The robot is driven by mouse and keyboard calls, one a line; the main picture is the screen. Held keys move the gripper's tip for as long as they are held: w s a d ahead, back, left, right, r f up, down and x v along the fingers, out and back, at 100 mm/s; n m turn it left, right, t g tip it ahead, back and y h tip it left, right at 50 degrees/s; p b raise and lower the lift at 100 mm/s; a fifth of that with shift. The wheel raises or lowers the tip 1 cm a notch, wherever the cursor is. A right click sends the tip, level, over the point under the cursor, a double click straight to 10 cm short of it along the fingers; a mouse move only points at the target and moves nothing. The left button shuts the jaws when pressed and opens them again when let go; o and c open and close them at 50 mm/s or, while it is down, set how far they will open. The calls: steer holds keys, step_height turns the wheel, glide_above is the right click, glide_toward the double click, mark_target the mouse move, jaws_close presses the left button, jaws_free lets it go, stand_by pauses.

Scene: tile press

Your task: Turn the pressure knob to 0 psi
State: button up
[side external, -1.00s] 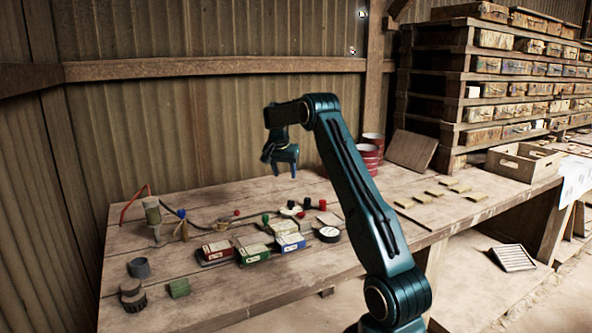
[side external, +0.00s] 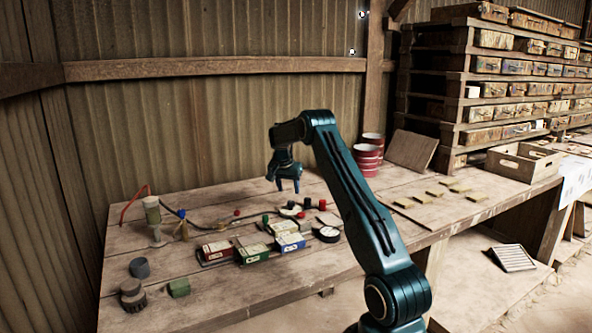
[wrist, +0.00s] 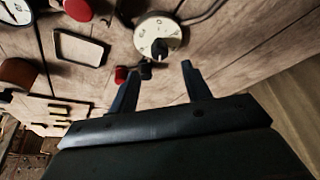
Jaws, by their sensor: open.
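The pressure knob (wrist: 159,48) is a dark pointer-like knob on a round, pale, marked dial plate (wrist: 147,31). It shows at the top middle of the wrist view; its markings are too small to read. The dial plate also appears to be the pale disc (side external: 290,211) on the bench in the side view, partly hidden by small parts. My gripper (side external: 288,187) points down above the bench near that disc. In the wrist view my gripper (wrist: 155,69) has its two fingers spread, with nothing between them. The knob lies just beyond the fingertips, apart from them.
A round gauge (wrist: 13,11) sits at the wrist view's upper left, and a red cap (wrist: 78,10) is near the dial. Small boxes (side external: 254,253) stand on the bench. Red tins (side external: 368,160) are behind my arm. The bench's front right is largely clear.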

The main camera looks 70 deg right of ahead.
mark_target(291, 201)
steer(key=shift+x, duration=3.3)
steer(key=shift+c, duration=0.2)
steer(key=c, duration=1)
